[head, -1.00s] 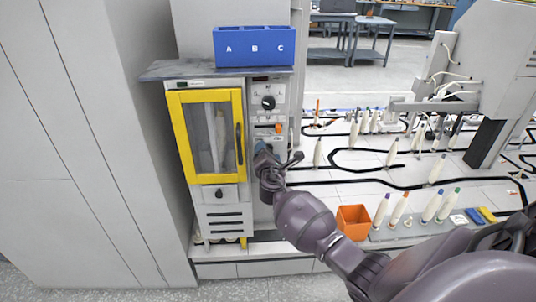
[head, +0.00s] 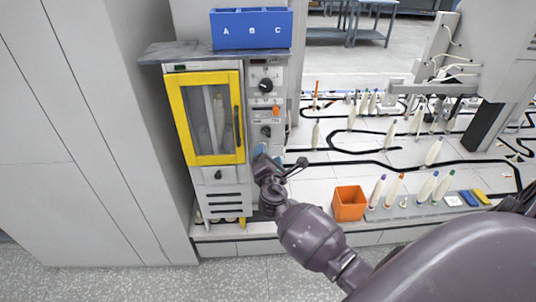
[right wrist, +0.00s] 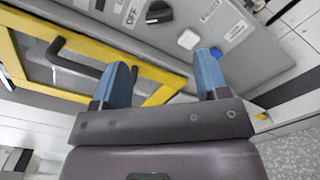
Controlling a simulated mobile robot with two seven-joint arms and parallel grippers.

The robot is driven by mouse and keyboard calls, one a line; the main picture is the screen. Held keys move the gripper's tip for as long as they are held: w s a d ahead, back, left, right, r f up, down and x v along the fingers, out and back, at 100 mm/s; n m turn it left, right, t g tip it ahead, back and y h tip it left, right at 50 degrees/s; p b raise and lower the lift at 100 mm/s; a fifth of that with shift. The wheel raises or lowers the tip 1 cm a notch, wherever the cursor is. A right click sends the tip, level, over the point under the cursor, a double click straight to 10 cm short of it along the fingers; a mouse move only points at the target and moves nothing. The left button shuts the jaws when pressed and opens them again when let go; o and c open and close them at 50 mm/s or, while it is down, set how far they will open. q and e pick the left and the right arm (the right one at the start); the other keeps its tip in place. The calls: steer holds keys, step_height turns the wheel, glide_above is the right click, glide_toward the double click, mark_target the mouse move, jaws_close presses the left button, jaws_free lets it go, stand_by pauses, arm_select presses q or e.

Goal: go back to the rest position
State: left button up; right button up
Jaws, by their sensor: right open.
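The cabinet's yellow-framed glass door (head: 207,160) is shut, with pale bobbins seen through the glass. The door handle (right wrist: 82,62) lies beyond the left finger in the right wrist view, apart from it. A black knob (right wrist: 160,12) and a white button (right wrist: 188,39) show on the panel beyond the fingers. My left gripper is not in view.
A blue bin marked A, B, C (head: 251,43) stands on the cabinet's top shelf. An orange box (head: 349,204) and several bobbins with coloured tips stand at right on the white table (head: 322,178). Tall grey panels (head: 90,150) close off the left. The floor in front is free.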

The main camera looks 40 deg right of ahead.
stand_by(0.5)
steer(key=s+a+f+m+y, duration=0.4)
steer(key=s+a+m+y, duration=0.45)
steer(key=m, duration=0.45)
steer(key=s+a+f+m+g, duration=0.1)
steer(key=s+f+m+g, duration=0.1)
steer(key=s, duration=0.9)
steer(key=s+a+f+m+g+y, duration=0.1)
steer(key=s+f+m+g, duration=0.1)
steer(key=s+f, duration=0.4)
steer(key=s+m, duration=0.1)
steer(key=s, duration=0.4)
steer(key=shift+s+a+f+m, duration=0.15)
steer(key=shift+a+f+m, duration=0.05)
steer(key=shift+f+m, duration=0.2)
